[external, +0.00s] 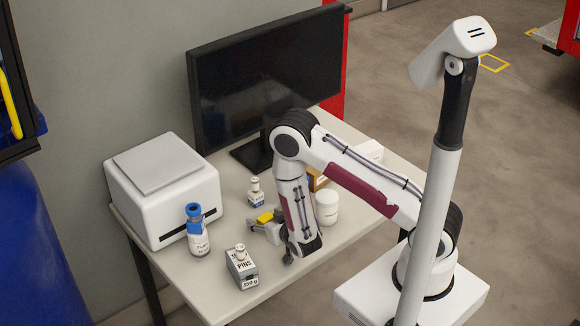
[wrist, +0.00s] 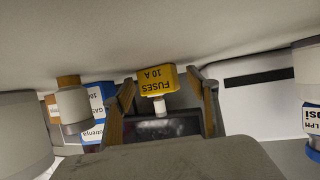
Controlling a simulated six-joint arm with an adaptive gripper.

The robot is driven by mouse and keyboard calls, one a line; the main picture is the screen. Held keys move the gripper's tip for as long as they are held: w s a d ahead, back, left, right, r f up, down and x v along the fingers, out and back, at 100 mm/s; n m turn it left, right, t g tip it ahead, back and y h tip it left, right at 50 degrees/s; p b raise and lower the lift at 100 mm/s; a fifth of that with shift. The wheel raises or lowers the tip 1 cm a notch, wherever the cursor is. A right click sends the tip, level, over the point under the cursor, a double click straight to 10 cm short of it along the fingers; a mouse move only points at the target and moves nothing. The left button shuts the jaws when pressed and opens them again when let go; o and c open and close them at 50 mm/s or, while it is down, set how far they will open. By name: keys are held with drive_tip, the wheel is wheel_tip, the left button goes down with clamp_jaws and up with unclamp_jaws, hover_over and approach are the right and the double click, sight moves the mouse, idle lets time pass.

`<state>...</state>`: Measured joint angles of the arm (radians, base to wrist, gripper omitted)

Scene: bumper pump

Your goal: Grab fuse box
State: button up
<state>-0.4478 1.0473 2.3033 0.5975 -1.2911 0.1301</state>
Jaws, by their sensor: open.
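The fuse box is a small yellow box with black lettering. In the wrist view the fuse box (wrist: 157,81) appears upside down, with a white cap-like part on it. In the external view the fuse box (external: 265,217) stands on the table near the middle, partly hidden by my gripper. My gripper (external: 261,229) is low over the table, pointing left. In the wrist view my gripper (wrist: 162,88) is open, with one finger on each side of the fuse box and a visible gap to each. I cannot tell how far the box sits between the fingers.
A small white-blue bottle (external: 256,192) stands behind the fuse box. A grey PINS box (external: 242,268) and blue-capped bottle (external: 197,232) are in front and left. A white jar (external: 327,207) is right of my wrist. A white machine (external: 165,190) and monitor (external: 265,75) stand behind.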

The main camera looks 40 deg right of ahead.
sight(266, 216)
drive_tip(key=c, duration=1.2)
drive_tip(key=shift+r, duration=0.15)
drive_tip(key=shift+c, duration=0.2)
drive_tip(key=shift+r, duration=4.85)
